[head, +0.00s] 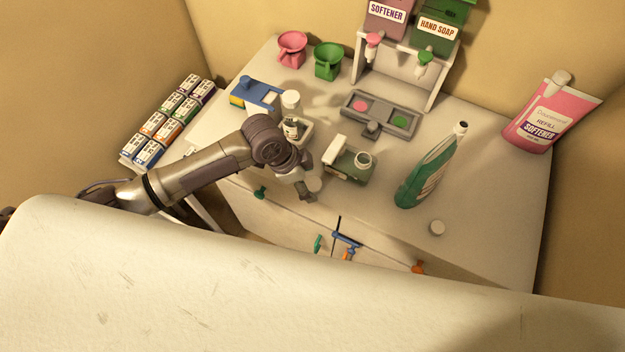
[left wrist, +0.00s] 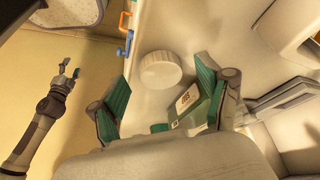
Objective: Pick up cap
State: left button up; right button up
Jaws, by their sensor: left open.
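A white round cap (head: 315,184) lies on the white table near its front edge, right by my left gripper (head: 306,192). In the left wrist view the cap (left wrist: 161,70) lies just beyond the fingertips. My left gripper (left wrist: 160,95) is open there, with its two green-padded fingers apart and nothing between them.
A green-grey device (head: 350,170) stands just right of my left gripper. A green bottle (head: 425,175) stands farther right, and a pink softener pouch (head: 550,118) is at the back right. A dispenser stand (head: 440,85) is at the back. Colored hooks (head: 346,240) hang along the front.

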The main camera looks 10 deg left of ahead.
pick_arm(q)
jog(key=shift+f, duration=0.1)
jog(key=shift+c, duration=0.3)
jog(key=c, duration=0.8)
jog(key=shift+o, duration=0.2)
